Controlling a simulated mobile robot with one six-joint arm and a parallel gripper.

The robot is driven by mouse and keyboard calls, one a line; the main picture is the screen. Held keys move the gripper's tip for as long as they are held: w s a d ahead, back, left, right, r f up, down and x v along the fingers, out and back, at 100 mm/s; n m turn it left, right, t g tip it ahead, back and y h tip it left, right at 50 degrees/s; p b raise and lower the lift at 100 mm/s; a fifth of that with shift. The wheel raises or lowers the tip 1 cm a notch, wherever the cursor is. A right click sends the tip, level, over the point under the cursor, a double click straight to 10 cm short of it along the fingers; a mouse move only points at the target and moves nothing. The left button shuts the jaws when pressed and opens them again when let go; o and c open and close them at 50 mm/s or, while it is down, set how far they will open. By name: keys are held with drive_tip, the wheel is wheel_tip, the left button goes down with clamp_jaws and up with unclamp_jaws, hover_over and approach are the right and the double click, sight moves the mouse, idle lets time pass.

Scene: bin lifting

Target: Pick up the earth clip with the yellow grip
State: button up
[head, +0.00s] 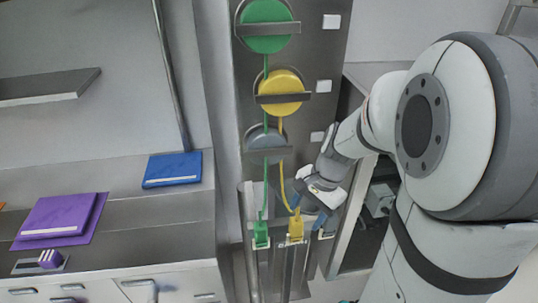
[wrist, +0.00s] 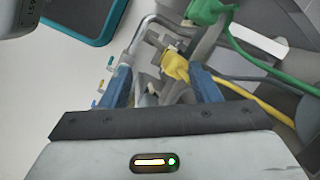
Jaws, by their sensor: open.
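The earth clip with the yellow grip (head: 296,229) hangs at the lower end of a yellow cable, beside the clip with the green grip (head: 261,235). My gripper (head: 309,208) is just right of the yellow clip in the head view. In the wrist view my gripper (wrist: 160,72) is open, with blue fingers apart. The yellow grip (wrist: 175,66) shows between the fingertips, closer to the right finger. The green grip (wrist: 205,12) is beyond, at the top. I cannot tell whether a finger touches the yellow clip.
Green (head: 267,25), yellow (head: 281,92) and grey (head: 265,140) reels sit on the metal panel above the clips. The green cable (wrist: 250,58) and yellow cable (wrist: 255,98) run close by on the right. A counter with blue (head: 172,169) and purple (head: 58,217) folders lies left.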

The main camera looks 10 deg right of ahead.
sight(298, 219)
drive_tip(key=w+f+m+p, duration=0.1)
drive_tip(key=f+m, duration=0.1)
drive_tip(key=f, duration=0.1)
drive_tip(key=w+f+m+y+p, duration=0.1)
drive_tip(key=w+f+m, duration=0.1)
drive_tip(key=f, duration=0.2)
drive_tip(key=w+a+f+m, duration=0.1)
drive_tip(key=f+m, duration=0.2)
drive_tip(key=shift+w+f+y+p, duration=0.2)
drive_tip(key=shift+w+y+p, duration=0.1)
drive_tip(key=shift+p, duration=0.1)
drive_tip(key=shift+c, duration=0.3)
clamp_jaws()
